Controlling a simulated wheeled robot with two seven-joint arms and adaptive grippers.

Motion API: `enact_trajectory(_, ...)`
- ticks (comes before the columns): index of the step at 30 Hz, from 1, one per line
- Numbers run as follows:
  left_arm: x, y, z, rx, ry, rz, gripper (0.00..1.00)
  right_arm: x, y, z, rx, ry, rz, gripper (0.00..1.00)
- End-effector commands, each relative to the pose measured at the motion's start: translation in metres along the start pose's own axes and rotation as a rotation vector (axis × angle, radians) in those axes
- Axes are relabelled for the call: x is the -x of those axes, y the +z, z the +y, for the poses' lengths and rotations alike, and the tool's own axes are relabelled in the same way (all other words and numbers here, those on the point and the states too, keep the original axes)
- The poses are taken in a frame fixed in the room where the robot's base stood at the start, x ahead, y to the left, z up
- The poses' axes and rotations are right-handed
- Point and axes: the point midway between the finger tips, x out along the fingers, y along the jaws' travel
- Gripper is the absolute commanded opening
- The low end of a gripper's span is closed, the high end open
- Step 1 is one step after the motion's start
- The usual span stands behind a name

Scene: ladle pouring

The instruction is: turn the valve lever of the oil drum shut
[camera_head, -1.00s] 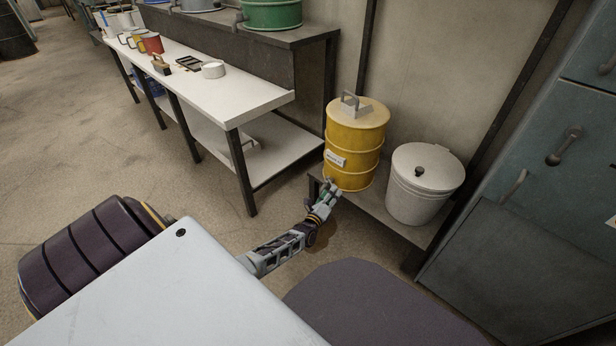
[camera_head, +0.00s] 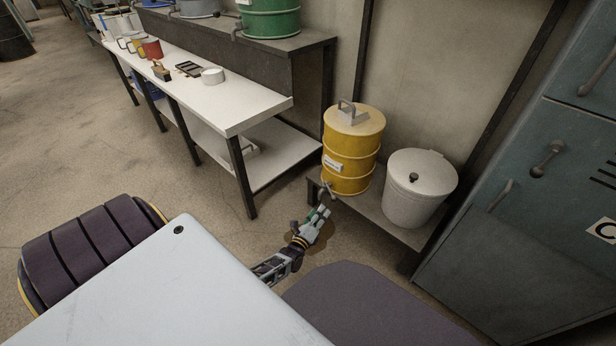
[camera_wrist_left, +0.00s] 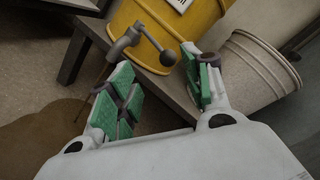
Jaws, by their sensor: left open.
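The yellow oil drum (camera_head: 352,152) stands upright on a low dark shelf, and its lower part shows in the wrist view (camera_wrist_left: 185,28). The grey valve (camera_wrist_left: 120,45) sticks out low on its front, and the lever (camera_wrist_left: 150,38) ends in a dark round knob (camera_wrist_left: 167,57). The valve is small in the head view (camera_head: 328,189). My left gripper (camera_head: 322,211) is open and empty, just below and in front of the valve. In the wrist view the knob lies beyond and between the green-padded fingers, apparently apart from them. My right gripper is out of view.
A lidded pale bin (camera_head: 418,190) stands right of the drum on the shelf (camera_head: 385,218). Brown liquid (camera_wrist_left: 35,135) lies on the floor below. A white workbench (camera_head: 225,105) is to the left, grey-green lockers (camera_head: 530,220) to the right.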

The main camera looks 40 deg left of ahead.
Motion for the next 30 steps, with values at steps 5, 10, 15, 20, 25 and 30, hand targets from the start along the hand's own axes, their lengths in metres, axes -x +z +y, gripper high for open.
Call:
enact_trajectory(5, 0.022, 0.0, -0.001, 0.001, 0.002, 0.001, 0.49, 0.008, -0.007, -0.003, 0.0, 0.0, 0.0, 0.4)
enact_trajectory(10, 0.042, 0.001, -0.001, 0.001, 0.002, 0.001, 0.49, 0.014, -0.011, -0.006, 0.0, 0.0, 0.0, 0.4)
enact_trajectory(15, 0.05, -0.002, -0.001, 0.031, 0.018, 0.023, 0.49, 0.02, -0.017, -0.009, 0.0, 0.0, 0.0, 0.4)
enact_trajectory(20, 0.055, -0.007, 0.001, 0.073, 0.043, 0.052, 0.49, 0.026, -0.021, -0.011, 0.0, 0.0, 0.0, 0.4)
enact_trajectory(25, 0.06, -0.011, 0.003, 0.117, 0.071, 0.081, 0.49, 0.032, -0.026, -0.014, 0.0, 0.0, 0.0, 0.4)
enact_trajectory(30, 0.066, -0.015, 0.005, 0.16, 0.1, 0.108, 0.49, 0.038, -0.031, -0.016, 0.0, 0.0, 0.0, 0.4)
